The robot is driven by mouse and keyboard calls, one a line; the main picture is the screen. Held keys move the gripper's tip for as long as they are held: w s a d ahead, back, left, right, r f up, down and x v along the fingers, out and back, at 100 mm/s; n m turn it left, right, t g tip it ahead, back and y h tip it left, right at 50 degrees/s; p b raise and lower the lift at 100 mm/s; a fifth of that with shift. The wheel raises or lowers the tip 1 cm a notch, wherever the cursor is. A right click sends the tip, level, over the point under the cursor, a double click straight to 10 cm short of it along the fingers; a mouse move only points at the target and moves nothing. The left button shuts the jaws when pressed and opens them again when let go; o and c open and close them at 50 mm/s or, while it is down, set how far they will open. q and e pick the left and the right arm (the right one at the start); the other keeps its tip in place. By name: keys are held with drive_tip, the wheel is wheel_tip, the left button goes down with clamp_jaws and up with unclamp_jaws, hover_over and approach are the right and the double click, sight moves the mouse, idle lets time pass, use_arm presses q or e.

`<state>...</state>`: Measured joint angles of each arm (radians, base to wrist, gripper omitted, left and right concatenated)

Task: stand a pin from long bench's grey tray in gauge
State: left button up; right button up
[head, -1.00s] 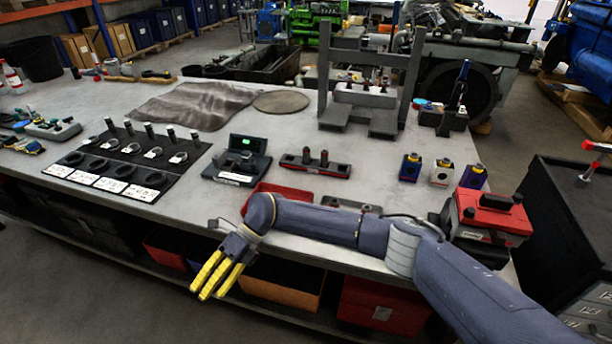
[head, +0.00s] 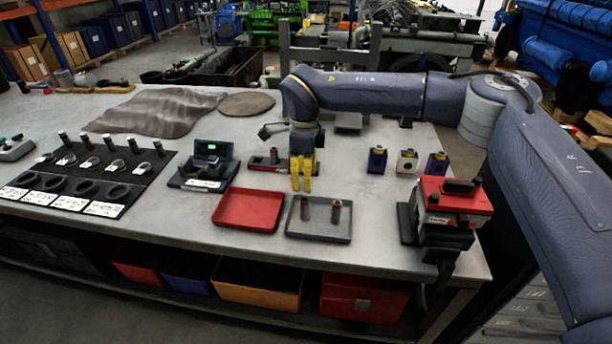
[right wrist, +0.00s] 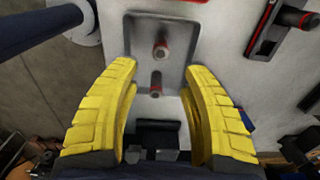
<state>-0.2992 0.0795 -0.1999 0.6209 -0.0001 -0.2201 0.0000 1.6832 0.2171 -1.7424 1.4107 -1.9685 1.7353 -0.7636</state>
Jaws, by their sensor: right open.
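The grey tray (head: 318,232) lies near the front edge of the long bench. Two dark pins with reddish bands, the left pin (head: 305,208) and the right pin (head: 337,211), stand upright in it. My right gripper (head: 302,188) is open and empty, pointing down just behind the tray. In the right wrist view, the pins (right wrist: 161,48) (right wrist: 155,84) and tray (right wrist: 140,28) show ahead, between and beyond the spread yellow fingers (right wrist: 165,120). A black device with a green display (head: 207,165), probably the gauge, stands left of the gripper. My left gripper is out of view.
A red tray (head: 248,210) lies left of the grey one. A black block with red edging (head: 262,163) is partly hidden behind my gripper. Small coloured blocks (head: 407,162) and a red-black machine (head: 450,205) stand right. A black mat of rings (head: 95,170) lies left.

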sight(305, 199)
drive_tip(key=shift+f, duration=4.4)
drive_tip(key=shift+c, duration=0.5)
clamp_jaws()
drive_tip(key=shift+r, duration=0.2)
drive_tip(key=shift+r, duration=2.5)
drive_tip(key=shift+d, duration=0.1)
